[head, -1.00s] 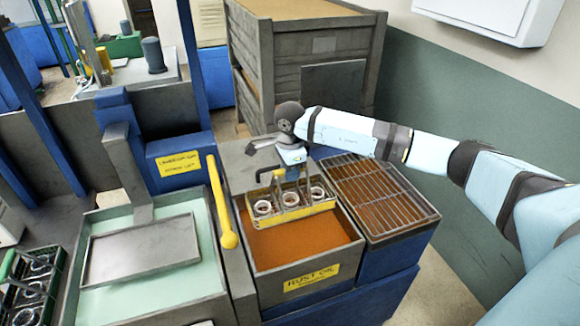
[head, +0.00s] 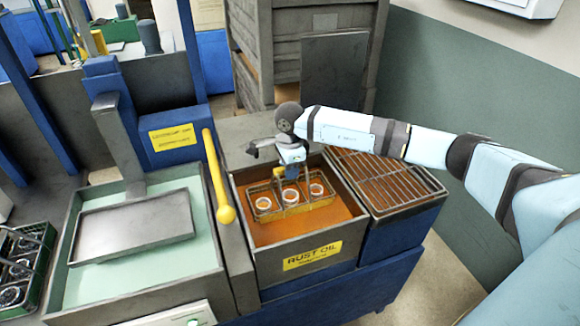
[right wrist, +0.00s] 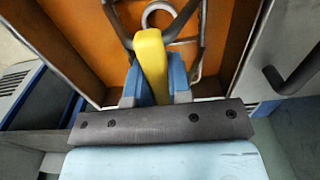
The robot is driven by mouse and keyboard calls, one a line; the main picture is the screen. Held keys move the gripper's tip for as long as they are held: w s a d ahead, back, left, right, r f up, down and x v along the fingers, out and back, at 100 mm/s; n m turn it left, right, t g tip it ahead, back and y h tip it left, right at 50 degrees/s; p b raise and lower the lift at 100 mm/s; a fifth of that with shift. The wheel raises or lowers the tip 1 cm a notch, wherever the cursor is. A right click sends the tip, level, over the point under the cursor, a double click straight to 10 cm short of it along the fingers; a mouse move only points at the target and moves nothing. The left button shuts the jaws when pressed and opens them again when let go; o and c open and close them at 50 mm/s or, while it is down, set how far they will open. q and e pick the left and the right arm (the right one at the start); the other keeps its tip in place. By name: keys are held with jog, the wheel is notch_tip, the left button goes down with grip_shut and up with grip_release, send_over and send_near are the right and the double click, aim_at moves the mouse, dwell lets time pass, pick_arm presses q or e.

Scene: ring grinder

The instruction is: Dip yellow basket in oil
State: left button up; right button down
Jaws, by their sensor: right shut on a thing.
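The yellow basket (head: 288,207) holds several white rings and sits low in the rust oil tank, partly sunk in the orange-brown oil (head: 342,203). My right gripper (head: 296,176) is above the basket and shut on its yellow handle (right wrist: 150,62). In the right wrist view, the blue fingers (right wrist: 152,85) close around the yellow handle, with the wire frame and one ring beyond over orange oil. The rust oil tank (head: 312,259) carries a yellow label. My left gripper is not in view.
A wire drain rack (head: 390,180) stands right of the oil tank. A green basket of rings (head: 22,268) is at far left.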

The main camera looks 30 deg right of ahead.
jog(key=shift+f+b, duration=1.45)
jog(key=shift+f, duration=1.15)
jog(key=shift+r, duration=0.1)
dwell(3.5)
